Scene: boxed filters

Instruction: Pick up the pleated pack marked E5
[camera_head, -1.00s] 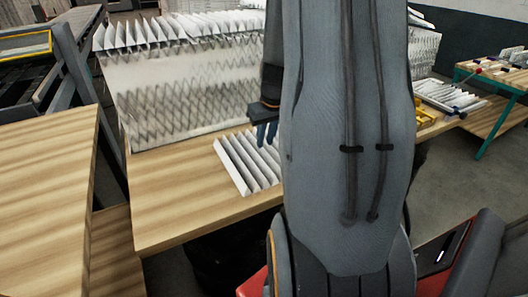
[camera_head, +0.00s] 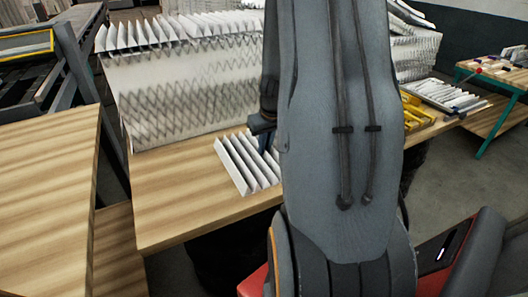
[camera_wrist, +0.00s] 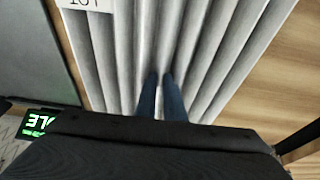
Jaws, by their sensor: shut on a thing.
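A white pleated pack (camera_head: 240,165) lies on the wooden table in the head view, with its right part hidden behind my arm. In the wrist view the pack (camera_wrist: 215,60) fills most of the picture, its folds running away from me. A white label (camera_wrist: 88,3) is cut off at the top edge, and I cannot read an E5 on it. My gripper (camera_wrist: 161,76) has its two blue fingers close together, shut on a fold of the pack. In the head view my gripper (camera_head: 264,140) is partly hidden by my arm, down at the pack.
A large pleated filter block (camera_head: 180,95) stands behind the pack. Yellow items (camera_head: 415,115) and another pleated piece (camera_head: 445,95) lie right of my arm. The wooden table (camera_head: 165,205) is bare left of the pack. A green-legged table (camera_head: 500,80) stands far right.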

